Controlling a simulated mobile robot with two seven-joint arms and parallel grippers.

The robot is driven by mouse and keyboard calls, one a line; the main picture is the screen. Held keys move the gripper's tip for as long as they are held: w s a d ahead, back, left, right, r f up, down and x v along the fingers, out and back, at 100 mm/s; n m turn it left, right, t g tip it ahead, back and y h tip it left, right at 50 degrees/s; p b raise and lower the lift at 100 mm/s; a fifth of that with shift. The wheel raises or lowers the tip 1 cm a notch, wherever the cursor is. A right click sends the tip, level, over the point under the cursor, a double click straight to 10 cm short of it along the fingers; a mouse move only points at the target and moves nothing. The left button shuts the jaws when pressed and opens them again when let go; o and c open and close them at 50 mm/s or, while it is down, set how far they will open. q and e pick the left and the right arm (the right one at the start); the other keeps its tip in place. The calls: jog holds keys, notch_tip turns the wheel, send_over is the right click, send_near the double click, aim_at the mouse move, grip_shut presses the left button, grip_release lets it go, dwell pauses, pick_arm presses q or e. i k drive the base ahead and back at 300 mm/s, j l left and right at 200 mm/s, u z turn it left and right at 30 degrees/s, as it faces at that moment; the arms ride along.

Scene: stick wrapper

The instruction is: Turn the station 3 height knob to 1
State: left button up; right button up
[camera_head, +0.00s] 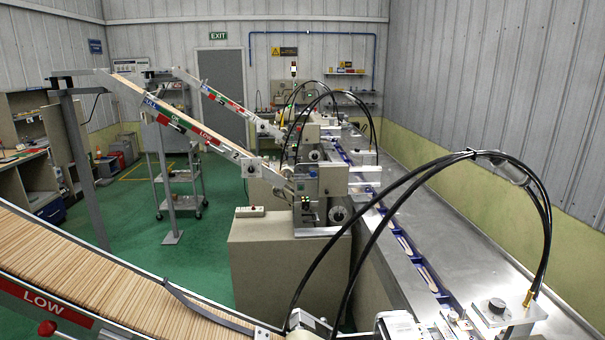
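The nearest station fills the bottom of the head view. A farther station has a similar dial (314,155). Neither of my grippers can be made out in the view.
Black hoses (425,172) arch over the nearest station. Green floor (190,262) lies open at left.

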aim_at(497, 305)
jog(key=k+l+u, duration=0.1)
jog(key=u, duration=0.55)
jog(key=z, duration=1.65)
